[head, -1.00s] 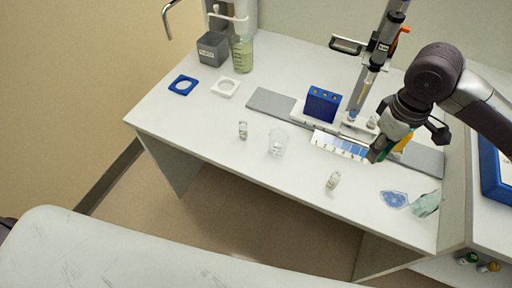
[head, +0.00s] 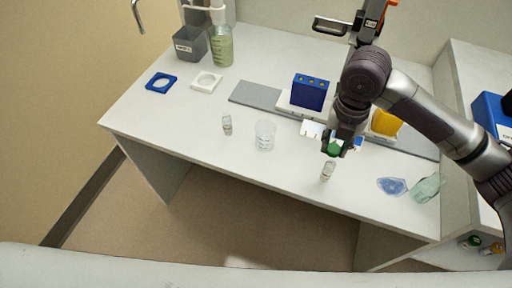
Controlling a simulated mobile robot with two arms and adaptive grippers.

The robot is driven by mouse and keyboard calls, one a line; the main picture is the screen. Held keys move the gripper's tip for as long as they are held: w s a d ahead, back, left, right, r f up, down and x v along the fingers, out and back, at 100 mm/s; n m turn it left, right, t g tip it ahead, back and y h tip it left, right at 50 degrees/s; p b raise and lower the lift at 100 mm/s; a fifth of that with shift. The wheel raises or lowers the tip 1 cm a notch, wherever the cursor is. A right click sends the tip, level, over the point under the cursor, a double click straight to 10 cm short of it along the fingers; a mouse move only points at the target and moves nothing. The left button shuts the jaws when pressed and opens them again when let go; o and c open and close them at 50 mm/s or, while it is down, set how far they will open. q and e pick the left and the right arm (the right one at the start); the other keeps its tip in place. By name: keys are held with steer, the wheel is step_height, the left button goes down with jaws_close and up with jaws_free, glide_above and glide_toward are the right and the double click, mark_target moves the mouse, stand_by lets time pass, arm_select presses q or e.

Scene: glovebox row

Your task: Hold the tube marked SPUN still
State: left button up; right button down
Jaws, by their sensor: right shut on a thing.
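My right gripper (head: 337,142) comes in from the right, above the front part of the bench. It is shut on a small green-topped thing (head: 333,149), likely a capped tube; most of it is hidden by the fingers. A small clear vial (head: 327,172) stands upright on the bench just below and in front of the gripper, and I cannot tell whether they touch. A second small vial (head: 227,125) stands further left. I can read no SPUN mark on any of them. My left gripper is not in view.
A clear beaker (head: 264,136) stands between the vials. Behind are a blue block (head: 310,92), a yellow block (head: 386,122) and a grey strip (head: 256,95). The front left bench is clear.

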steer(key=n, duration=0.1)
steer(key=f+n, duration=0.1)
steer(key=n, duration=0.1)
steer(key=shift+a+f+n+b, duration=0.2)
steer(key=shift+f+n+b, duration=0.05)
steer(key=shift+n+b, duration=0.05)
steer(key=shift+w+a+f, duration=0.1)
steer(key=shift+a+f, duration=0.05)
steer(key=shift+a, duration=0.1)
glide_above(286, 155)
step_height(286, 155, down, 7)
steer(key=shift+w+r, duration=0.1)
steer(key=shift+r, duration=0.05)
steer(key=shift+f, duration=2)
steer(key=shift+f, duration=0.1)
steer(key=c, duration=0.8)
jaws_free()
